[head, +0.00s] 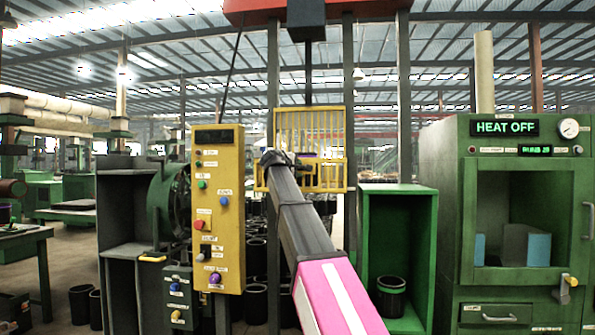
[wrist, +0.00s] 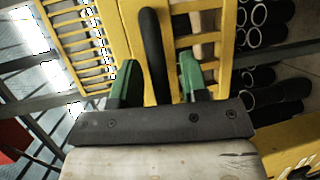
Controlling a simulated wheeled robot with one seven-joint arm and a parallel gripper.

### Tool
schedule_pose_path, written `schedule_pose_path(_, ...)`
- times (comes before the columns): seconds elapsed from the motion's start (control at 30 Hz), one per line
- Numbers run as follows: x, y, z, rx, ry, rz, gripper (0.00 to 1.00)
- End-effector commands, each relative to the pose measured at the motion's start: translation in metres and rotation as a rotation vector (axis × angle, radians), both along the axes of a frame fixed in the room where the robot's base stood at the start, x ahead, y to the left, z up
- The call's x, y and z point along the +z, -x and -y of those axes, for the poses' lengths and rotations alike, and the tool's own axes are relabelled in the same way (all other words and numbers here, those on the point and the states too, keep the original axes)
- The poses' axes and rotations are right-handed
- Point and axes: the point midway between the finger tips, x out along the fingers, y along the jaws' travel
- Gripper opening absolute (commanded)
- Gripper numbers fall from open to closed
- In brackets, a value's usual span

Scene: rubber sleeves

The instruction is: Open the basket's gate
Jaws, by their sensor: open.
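The yellow barred basket (head: 338,128) hangs in the frame ahead of me. Its lower front part, a yellow barred gate (wrist: 205,40), shows close up in the wrist view and looks shut in the head view. My gripper (head: 277,158) is at the basket's lower left front. In the wrist view my gripper (wrist: 158,72) is open, with a green finger on each side of a black bar-like handle (wrist: 153,50). The handle lies between the fingers with gaps visible; I cannot tell whether either finger touches it. My arm hides part of the basket's lower left.
A yellow control panel (head: 217,262) with buttons stands left of my arm. A green open cabinet (head: 425,230) with a black sleeve (head: 391,296) is at right, beside a green heating machine (head: 465,250). Several black sleeves (wrist: 262,15) lie right of the gate in the wrist view.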

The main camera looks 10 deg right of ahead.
Motion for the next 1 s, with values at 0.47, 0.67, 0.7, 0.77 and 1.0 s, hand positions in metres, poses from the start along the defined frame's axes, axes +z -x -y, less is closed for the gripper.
schedule_pose_path(0.47, -0.001, -0.002, 0.002, 0.000, 0.000, 0.000, 0.00)
schedule_pose_path(0.67, -0.001, -0.001, 0.002, 0.000, 0.001, 0.003, 0.00)
schedule_pose_path(0.7, -0.001, -0.001, 0.002, 0.000, 0.002, 0.007, 0.00)
schedule_pose_path(0.77, -0.002, 0.001, 0.002, -0.001, 0.005, 0.015, 0.00)
schedule_pose_path(1.0, -0.010, 0.013, -0.001, 0.000, 0.038, 0.112, 0.00)
